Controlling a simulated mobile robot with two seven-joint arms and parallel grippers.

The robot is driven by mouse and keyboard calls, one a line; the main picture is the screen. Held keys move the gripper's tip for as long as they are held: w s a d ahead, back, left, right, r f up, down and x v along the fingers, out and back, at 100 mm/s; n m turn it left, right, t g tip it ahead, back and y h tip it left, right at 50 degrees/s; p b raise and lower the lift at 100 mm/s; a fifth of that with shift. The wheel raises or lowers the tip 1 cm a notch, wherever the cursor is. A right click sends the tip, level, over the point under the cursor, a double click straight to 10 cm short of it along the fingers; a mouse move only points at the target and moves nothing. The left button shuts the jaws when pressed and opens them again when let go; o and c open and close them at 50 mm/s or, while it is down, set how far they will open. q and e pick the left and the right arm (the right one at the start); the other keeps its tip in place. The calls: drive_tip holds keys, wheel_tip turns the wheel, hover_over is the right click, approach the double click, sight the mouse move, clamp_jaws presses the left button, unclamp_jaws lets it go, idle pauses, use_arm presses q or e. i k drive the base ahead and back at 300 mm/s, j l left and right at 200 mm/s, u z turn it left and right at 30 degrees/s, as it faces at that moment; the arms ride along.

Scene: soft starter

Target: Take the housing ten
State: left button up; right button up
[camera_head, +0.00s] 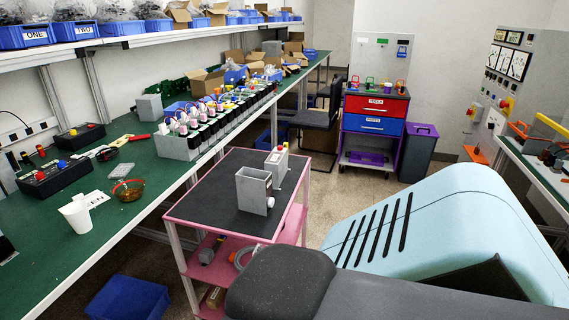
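No label in view marks a housing ten, so I cannot tell which one it is. A grey open-topped housing (253,192) stands upright on the black top of the pink cart (224,229). A second grey unit (279,166) with small knobs on top stands just behind it. A row of several units in black, white and red (212,120) runs along the edge of the green bench (60,243). A grey housing (176,147) stands at the near end of that row. Another grey box (150,107) stands behind, near the wall. Neither of my grippers is in view.
Black control boxes (59,178), a white cup (76,215) and an amber bowl (127,190) sit on the near bench. A blue bin (130,298) lies on the floor. Blue bins (25,36) line the shelf. A red and blue drawer cabinet (375,122) stands behind; floor before it is clear.

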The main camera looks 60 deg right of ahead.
sight(254, 187)
drive_tip(key=z, duration=1.8)
drive_tip(key=i+j, duration=0.15)
drive_tip(key=j, duration=0.2)
drive_tip(key=i+j+u, duration=0.1)
drive_tip(key=j, duration=0.25)
drive_tip(key=i+j, duration=0.2)
drive_tip(key=i+j+u, duration=0.1)
drive_tip(key=j, duration=0.35)
drive_tip(key=i, duration=0.05)
